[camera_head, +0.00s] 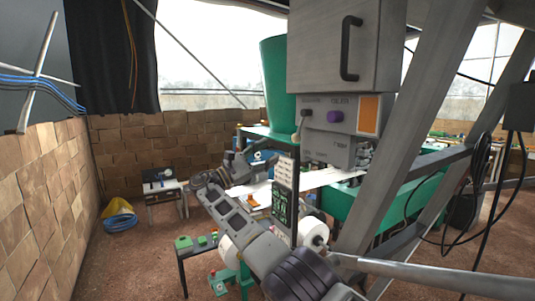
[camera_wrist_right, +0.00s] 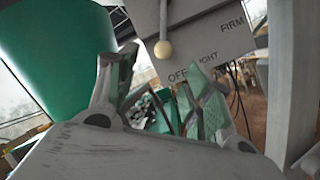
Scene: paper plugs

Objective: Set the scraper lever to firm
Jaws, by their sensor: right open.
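The scraper lever (camera_wrist_right: 163,22) is a pale stem with a cream ball knob (camera_wrist_right: 162,50) at its lower end, in front of a grey panel (camera_wrist_right: 200,38). The panel is lettered OFF, LIGHT and FIRM; the knob hangs closest to OFF, with FIRM up at the right. In the head view the lever's knob (camera_head: 295,138) is small at the left edge of the grey box. My right gripper (camera_wrist_right: 158,92) is open and empty, its fingers apart below the knob and not touching it. It also shows in the head view (camera_head: 236,163), left of the lever. My left gripper is not in view.
A grey cabinet (camera_head: 333,45) with a black handle hangs above the panel. A purple knob (camera_head: 335,116) and an orange panel (camera_head: 368,113) are beside the lever. A green hopper (camera_wrist_right: 60,45) stands to the left. A slanted grey beam (camera_head: 425,100) stands at the right.

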